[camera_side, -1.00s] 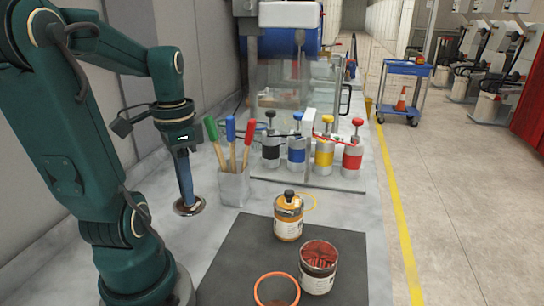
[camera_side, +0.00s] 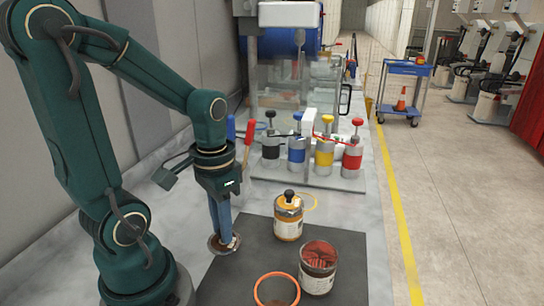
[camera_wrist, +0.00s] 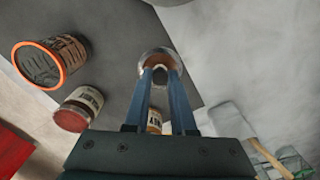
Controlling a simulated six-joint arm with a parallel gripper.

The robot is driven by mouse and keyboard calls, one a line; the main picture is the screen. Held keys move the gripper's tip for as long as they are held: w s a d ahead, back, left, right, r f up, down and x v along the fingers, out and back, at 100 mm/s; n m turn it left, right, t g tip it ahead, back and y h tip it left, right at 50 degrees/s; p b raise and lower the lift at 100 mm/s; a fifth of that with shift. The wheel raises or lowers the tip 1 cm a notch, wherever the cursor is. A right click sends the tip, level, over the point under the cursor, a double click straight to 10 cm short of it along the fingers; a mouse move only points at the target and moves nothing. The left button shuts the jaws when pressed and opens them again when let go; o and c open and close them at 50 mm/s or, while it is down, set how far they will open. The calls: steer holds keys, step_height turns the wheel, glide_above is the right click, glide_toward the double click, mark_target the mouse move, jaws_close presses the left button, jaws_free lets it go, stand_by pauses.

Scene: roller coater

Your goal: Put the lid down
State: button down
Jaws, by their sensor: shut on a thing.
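My gripper (camera_side: 226,238) points down at the left edge of the dark mat (camera_side: 250,262), shut on a round metal lid (camera_side: 216,246). In the wrist view the lid (camera_wrist: 151,58) shows at the fingertips, with its dark middle between the blue fingers. I cannot tell whether the lid touches the surface. A can with an orange rim (camera_side: 276,278) stands at the mat's front.
Several pump bottles with black, blue, yellow and red tops, such as the red one (camera_side: 353,155), stand on a tray behind. Brush handles (camera_side: 248,138) rise behind my gripper. The grey bench (camera_side: 345,210) is clear right of the yellow-topped can.

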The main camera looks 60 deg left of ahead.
mark_target(235, 245)
steer(key=shift+w+d+f, duration=0.65)
steer(key=shift+d+f, duration=0.15)
steer(key=shift+d, duration=0.2)
steer(key=shift+f, duration=1.95)
steer(key=c, duration=0.8)
jaws_free()
steer(key=shift+o, duration=0.2)
steer(key=shift+r, duration=0.1)
steer(key=d+r+m+t, duration=0.1)
steer(key=d+r+t, duration=0.1)
steer(key=r, duration=0.4)
steer(key=d+r+t, duration=0.2)
steer(key=r+t, duration=0.1)
steer(key=r, duration=0.4)
steer(key=shift+s+d+r+m+t, duration=0.2)
steer(key=shift+d+r+m+t, duration=0.1)
steer(key=shift+d+m, duration=0.1)
